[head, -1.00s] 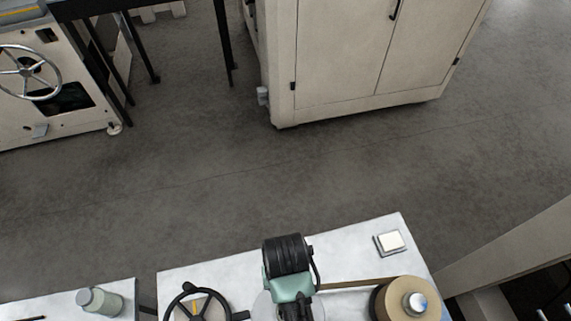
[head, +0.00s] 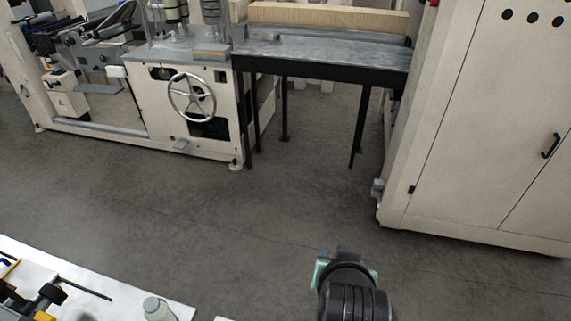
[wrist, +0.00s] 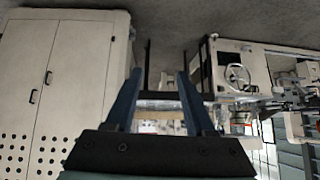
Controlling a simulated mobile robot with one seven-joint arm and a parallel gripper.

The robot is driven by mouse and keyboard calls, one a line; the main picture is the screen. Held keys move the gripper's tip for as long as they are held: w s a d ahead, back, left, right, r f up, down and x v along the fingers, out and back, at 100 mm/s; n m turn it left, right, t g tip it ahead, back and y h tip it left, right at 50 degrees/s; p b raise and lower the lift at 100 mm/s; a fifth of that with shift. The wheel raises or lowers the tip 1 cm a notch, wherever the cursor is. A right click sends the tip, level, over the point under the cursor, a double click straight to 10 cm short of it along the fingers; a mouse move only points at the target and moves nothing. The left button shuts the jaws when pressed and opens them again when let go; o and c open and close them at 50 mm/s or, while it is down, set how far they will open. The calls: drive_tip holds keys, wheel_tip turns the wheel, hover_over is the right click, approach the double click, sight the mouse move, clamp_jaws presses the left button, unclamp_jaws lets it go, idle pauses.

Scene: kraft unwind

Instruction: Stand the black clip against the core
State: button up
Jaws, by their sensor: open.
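In the wrist view my gripper (wrist: 160,75) is open, its two blue-grey fingers spread apart with nothing between them. It points out over the floor, towards the machines. In the head view the black and teal end part of my arm (head: 350,290) rises at the bottom edge; the fingers cannot be made out there. I cannot identify the black clip or the core in either current view.
A machine with a handwheel (head: 192,97), a dark metal table (head: 320,57) and a cream cabinet (head: 470,140) stand beyond open floor.

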drive_tip(key=w+a+r+n+t, duration=0.1)
drive_tip(key=w+a+r+t, duration=0.15)
drive_tip(key=r, duration=0.65)
drive_tip(key=w+a+r+t, duration=0.1)
drive_tip(key=r+t, duration=0.3)
drive_tip(key=r, duration=0.5)
drive_tip(key=w+a+r+n+t, duration=0.1)
drive_tip(key=w+r+t, duration=0.15)
drive_tip(key=r, duration=0.65)
drive_tip(key=s+a+r+t, duration=0.1)
drive_tip(key=s+r+t, duration=0.2)
drive_tip(key=r, duration=0.4)
drive_tip(key=s+a+r+t+y, duration=0.1)
drive_tip(key=s+a+r+t, duration=0.1)
drive_tip(key=s+r, duration=0.3)
drive_tip(key=s+a+r+n+t, duration=0.1)
drive_tip(key=s+r+t, duration=0.3)
drive_tip(key=r, duration=0.6)
drive_tip(key=shift+s+a+t, duration=0.35)
drive_tip(key=shift+a+t, duration=0.05)
drive_tip(key=shift+a, duration=0.15)
